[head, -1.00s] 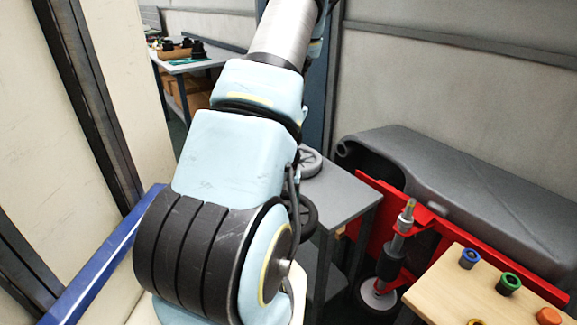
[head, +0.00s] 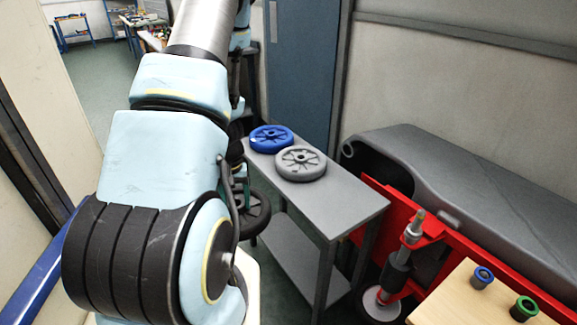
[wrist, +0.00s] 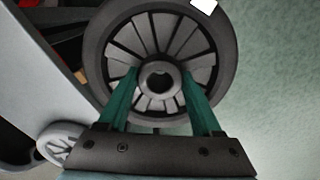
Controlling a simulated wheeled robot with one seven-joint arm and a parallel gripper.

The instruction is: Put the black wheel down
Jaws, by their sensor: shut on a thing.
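The black wheel (head: 256,216) hangs beside the left side of a grey table (head: 325,206) in the head view, partly hidden behind my arm. In the wrist view the black wheel (wrist: 160,32) faces the camera, with its spokes and hub in sight. My gripper (wrist: 160,80) has its two teal fingers shut on the wheel around the hub. In the head view the gripper is mostly hidden by the arm. The wheel looks apart from the table.
A blue wheel (head: 271,138) and a grey wheel (head: 301,163) lie flat at the table's far end; its near half is bare. A red machine frame (head: 398,208) with a grey tank (head: 465,185) stands at the right. A wooden board (head: 460,300) holds coloured rings.

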